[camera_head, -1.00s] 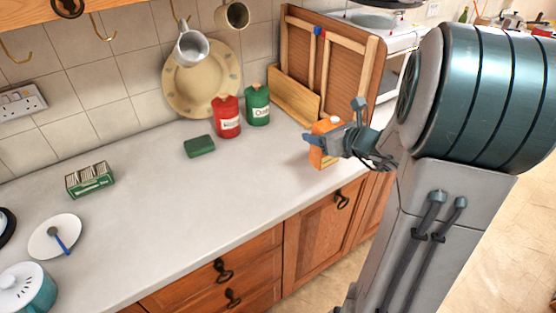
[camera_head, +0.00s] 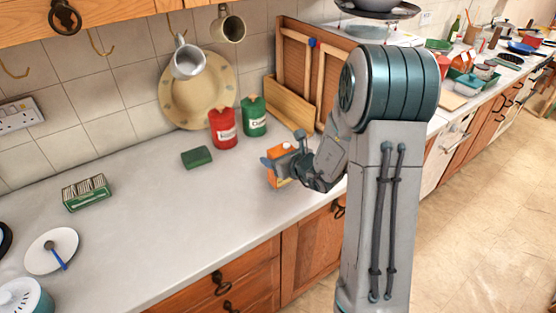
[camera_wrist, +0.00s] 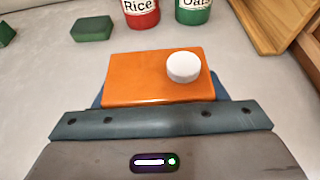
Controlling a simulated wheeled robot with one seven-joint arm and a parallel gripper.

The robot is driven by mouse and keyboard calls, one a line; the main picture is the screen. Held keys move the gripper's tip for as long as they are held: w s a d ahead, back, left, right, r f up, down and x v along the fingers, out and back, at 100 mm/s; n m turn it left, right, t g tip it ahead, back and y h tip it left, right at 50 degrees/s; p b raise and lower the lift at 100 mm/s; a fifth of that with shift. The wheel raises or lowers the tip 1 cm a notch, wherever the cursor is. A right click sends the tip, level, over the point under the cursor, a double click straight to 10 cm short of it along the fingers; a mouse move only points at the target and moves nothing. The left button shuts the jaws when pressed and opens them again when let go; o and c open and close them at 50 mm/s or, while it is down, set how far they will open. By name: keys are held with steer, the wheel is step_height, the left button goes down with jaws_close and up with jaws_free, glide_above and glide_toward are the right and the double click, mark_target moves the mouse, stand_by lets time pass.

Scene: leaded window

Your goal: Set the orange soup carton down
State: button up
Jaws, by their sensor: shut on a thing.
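The orange soup carton (camera_head: 277,176) is at the right end of the pale worktop in the head view, partly hidden by my gripper (camera_head: 287,158). My gripper is shut on the carton. In the wrist view the carton (camera_wrist: 150,80) fills the middle, with its orange top and round white cap (camera_wrist: 184,67) facing the camera. The gripper's broad grey-blue edge (camera_wrist: 160,121) crosses below it. I cannot tell whether the carton's base touches the worktop (camera_head: 200,215).
A red Rice canister (camera_head: 223,129) and a green Oats canister (camera_head: 254,117) stand behind the carton. A green sponge-like block (camera_head: 197,157) lies to the left. A wooden rack (camera_head: 291,103) stands at the back.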

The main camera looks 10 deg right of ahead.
steer(key=shift+f, duration=0.85)
steer(key=shift+f, duration=0.1)
steer(key=shift+f, duration=0.1)
steer(key=o, duration=1.1)
steer(key=shift+c, duration=0.2)
